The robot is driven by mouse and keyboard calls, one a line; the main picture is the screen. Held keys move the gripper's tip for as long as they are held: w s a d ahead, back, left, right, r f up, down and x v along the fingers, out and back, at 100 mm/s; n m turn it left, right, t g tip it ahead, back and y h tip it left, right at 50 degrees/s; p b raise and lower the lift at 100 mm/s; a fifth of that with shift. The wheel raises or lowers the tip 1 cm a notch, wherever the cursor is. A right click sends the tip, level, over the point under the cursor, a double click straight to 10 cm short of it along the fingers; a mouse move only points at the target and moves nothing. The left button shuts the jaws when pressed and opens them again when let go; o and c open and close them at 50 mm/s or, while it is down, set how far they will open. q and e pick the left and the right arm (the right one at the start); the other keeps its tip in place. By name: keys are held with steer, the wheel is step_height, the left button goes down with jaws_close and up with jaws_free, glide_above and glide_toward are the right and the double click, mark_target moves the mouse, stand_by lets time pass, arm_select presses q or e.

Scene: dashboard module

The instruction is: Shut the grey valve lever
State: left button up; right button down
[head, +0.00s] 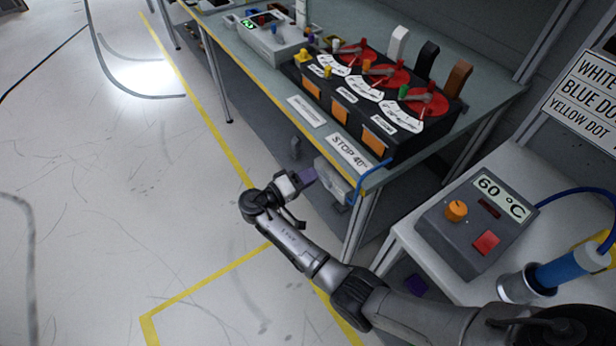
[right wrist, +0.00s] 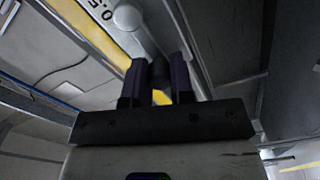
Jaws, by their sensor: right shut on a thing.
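My right gripper (head: 308,176), with purple fingertips, is at the front edge of the bench, beside a pale grey box-like housing (head: 335,180) under the bench top. In the right wrist view the two dark purple fingers (right wrist: 160,82) are close together, shut on a grey bar that I take to be the valve lever (right wrist: 140,36). The bar has a rounded end and runs down between the fingers. A small yellow patch shows between them. The gripped part is mostly hidden by the fingers. My left gripper is not in view.
A black box (head: 330,118) with red dials stands on the bench (head: 262,82); a "STOP 40" label (head: 348,152) lies in front. A 60 °C control box (head: 470,225) stands at right.

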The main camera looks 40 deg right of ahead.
steer(key=shift+r, duration=0.1)
steer(key=c, duration=1)
jaws_free()
steer(key=shift+w+a, duration=0.2)
steer(key=shift+a, duration=2.1)
steer(key=shift+w+a, duration=0.15)
steer(key=shift+a, duration=2.15)
steer(key=shift+w+a, duration=0.2)
steer(key=shift+a, duration=2.1)
